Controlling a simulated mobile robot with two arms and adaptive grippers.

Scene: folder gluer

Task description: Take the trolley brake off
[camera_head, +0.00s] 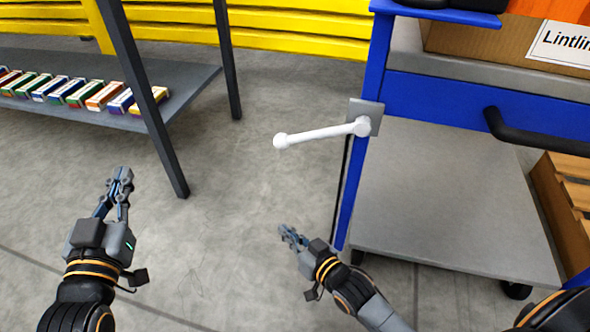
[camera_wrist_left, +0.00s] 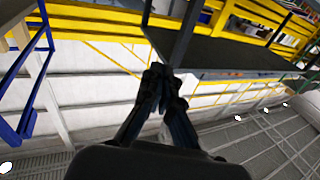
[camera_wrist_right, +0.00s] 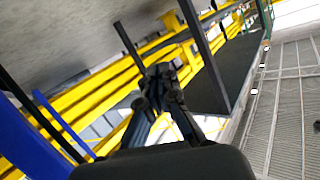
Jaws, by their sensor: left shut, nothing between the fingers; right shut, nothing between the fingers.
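The blue trolley (camera_head: 452,101) stands at the right in the head view. On its left post a grey plate carries a white brake lever (camera_head: 322,135), which points left and slightly down, ending in a round knob. My right gripper (camera_head: 288,233) is shut and empty, below the lever and left of the trolley post, touching neither. My left gripper (camera_head: 121,178) is shut and empty at the left, well apart from the lever. In the left wrist view the left fingers (camera_wrist_left: 163,75) are together; in the right wrist view the right fingers (camera_wrist_right: 161,75) are together.
A grey table (camera_head: 181,79) with a row of small coloured boxes (camera_head: 72,92) stands at the upper left on dark legs. Yellow rails (camera_head: 290,22) run behind. The trolley has a black handle (camera_head: 535,130) and a cardboard box (camera_head: 470,45) on top. Floor between table and trolley is clear.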

